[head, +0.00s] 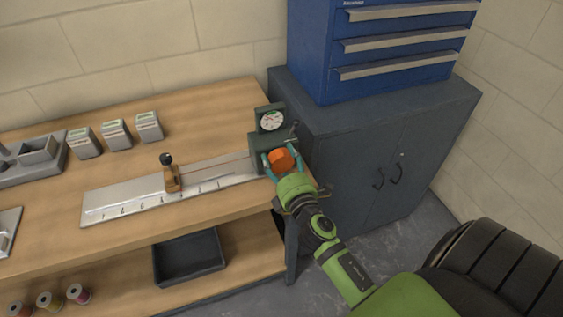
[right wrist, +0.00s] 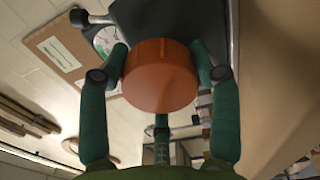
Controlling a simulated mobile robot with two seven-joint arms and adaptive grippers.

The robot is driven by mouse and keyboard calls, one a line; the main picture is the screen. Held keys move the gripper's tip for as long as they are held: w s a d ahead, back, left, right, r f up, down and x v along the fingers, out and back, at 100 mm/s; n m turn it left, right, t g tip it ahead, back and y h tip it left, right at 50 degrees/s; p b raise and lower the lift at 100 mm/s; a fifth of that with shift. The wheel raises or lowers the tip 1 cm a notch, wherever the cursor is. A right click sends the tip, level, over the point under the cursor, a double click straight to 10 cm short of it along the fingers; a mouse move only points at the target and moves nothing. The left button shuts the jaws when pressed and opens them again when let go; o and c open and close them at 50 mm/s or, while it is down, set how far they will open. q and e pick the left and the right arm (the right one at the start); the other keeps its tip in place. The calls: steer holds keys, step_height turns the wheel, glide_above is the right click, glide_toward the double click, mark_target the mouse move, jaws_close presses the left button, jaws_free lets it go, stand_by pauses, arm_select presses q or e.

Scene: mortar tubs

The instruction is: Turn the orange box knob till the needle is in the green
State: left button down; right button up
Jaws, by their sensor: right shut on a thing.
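The orange knob (head: 281,159) sits on the front of a dark grey box (head: 257,150) at the right end of the workbench. A round white gauge (head: 271,120) stands above it on the box. The needle is too small to read against the green. My right gripper (head: 281,165) is shut on the knob. In the right wrist view the knob (right wrist: 160,76) lies between the green fingers (right wrist: 160,85), and the gauge (right wrist: 106,40) shows partly, behind a finger. My left gripper is not in view.
A metal slide rail with a scale (head: 130,200) lies on the bench (head: 225,105), left of the box. Several small grey containers (head: 116,134) stand at the back left. A dark cabinet (head: 370,150) with blue drawers (head: 390,50) stands at the right. A black tray (head: 188,257) is on the lower shelf.

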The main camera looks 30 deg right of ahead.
steer(key=shift+a+f+m, duration=0.15)
steer(key=shift+m, duration=0.6)
steer(key=shift+a+f+m, duration=0.1)
steer(key=shift+f+m, duration=0.05)
steer(key=shift+m, duration=0.6)
steer(key=o, duration=1.2)
steer(key=shift+c, duration=0.2)
steer(key=shift+w+r, duration=0.1)
steer(key=shift+r, duration=0.1)
steer(key=shift+s, duration=0.45)
steer(key=v, duration=0.6)
steer(key=shift+s+a, duration=0.15)
steer(key=shift+s, duration=0.2)
